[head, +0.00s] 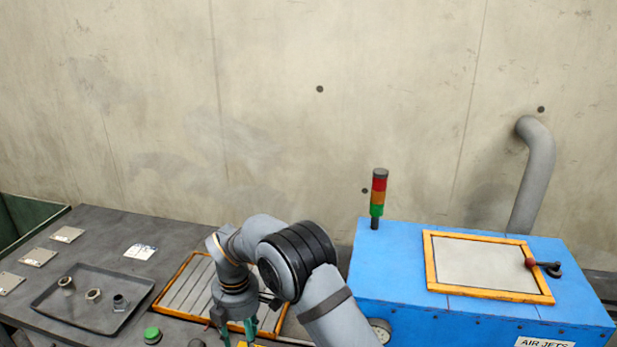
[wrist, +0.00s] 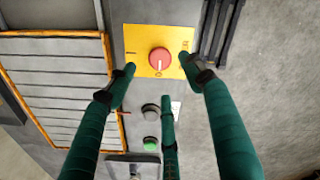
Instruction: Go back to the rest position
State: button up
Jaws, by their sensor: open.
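My gripper (head: 236,332) hangs low at the front of the bench, with its green fingers partly cut off by the lower edge of the head view. In the wrist view its three green fingers (wrist: 160,78) are spread and hold nothing. The gap between the fingertips and the plate cannot be judged. No marker of a rest position shows.
A blue cabinet (head: 460,322) with an orange-framed lid (head: 485,265) and a signal tower (head: 378,200) stands right of my arm. An orange-framed slatted panel (head: 190,288) lies behind my gripper. A green button (head: 152,335) and a dark tray (head: 68,316) with metal fittings are left.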

notch_tip(320, 180, down, 8)
jog(key=shift+r, duration=0.2)
jog(key=shift+m, duration=0.3)
jog(key=shift+r, duration=0.1)
